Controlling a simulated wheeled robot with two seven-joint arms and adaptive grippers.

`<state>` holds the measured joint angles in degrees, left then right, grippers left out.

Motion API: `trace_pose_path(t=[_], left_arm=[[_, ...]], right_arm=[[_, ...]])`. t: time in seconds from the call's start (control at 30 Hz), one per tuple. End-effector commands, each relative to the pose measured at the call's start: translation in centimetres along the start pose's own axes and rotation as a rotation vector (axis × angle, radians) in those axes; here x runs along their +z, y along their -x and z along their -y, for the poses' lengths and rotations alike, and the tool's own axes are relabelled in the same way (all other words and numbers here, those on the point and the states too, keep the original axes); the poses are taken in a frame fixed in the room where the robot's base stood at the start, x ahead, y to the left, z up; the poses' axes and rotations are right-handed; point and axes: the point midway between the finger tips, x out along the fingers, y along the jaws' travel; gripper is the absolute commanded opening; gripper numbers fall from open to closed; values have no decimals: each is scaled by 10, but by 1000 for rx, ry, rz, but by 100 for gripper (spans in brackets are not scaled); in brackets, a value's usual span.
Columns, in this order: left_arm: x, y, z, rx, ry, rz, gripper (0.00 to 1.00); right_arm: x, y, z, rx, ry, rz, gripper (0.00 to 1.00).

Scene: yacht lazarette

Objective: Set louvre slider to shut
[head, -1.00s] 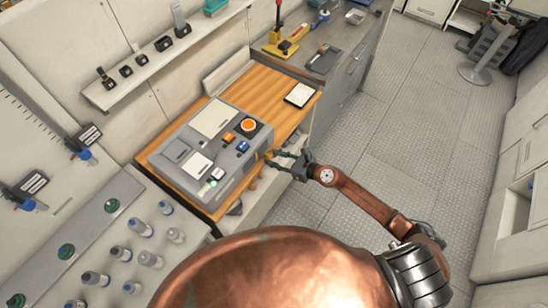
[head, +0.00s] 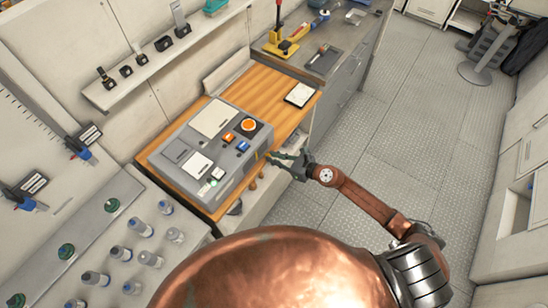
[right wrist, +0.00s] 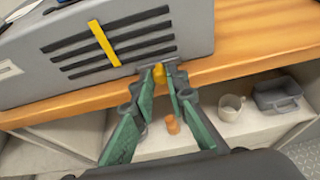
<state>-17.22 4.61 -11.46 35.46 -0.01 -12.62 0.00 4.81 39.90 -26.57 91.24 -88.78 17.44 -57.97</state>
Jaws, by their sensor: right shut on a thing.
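A grey console (head: 222,148) sits on the wooden bench top. In the right wrist view its side (right wrist: 190,25) carries several dark louvre slats (right wrist: 135,41) with a slanted yellow bar (right wrist: 103,43) across them, toward their left part. My right gripper (right wrist: 160,77) is at the lower right of the slats, by the bench edge. Its fingers are shut on a small yellow knob (right wrist: 157,74), partly hidden between the fingertips. In the head view my right gripper (head: 275,158) is at the console's right side. My left gripper is not in view.
Below the bench top (head: 265,90) a shelf holds an orange-brown peg (right wrist: 172,124), a white mug (right wrist: 231,107) and a grey bin (right wrist: 277,95). Several bottles stand at the lower left. A tablet (head: 299,94) lies behind the console.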

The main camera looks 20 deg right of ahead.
Motion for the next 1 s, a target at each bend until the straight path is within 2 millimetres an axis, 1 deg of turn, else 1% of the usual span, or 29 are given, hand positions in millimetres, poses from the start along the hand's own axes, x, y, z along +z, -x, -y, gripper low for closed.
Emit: trace_pose_path(t=[0.23, 0.33, 0.43, 0.6, 0.7, 0.83, 1.0], left_arm=[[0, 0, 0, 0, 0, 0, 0], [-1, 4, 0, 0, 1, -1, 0], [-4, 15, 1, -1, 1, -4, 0], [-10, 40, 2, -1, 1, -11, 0], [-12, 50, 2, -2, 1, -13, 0], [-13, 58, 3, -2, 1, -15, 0], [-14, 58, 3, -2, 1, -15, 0]], right_arm=[[0, 0, 0, -1, 0, 0, 0], [1, 1, -4, 0, -1, -1, 0], [3, 1, -18, 1, -2, -1, 0], [5, 2, -53, 3, -3, -1, 0], [4, 2, -71, 2, -2, -1, 0], [2, 1, -85, 1, -2, -2, 0], [0, 0, -90, -1, 0, 0, 0]])
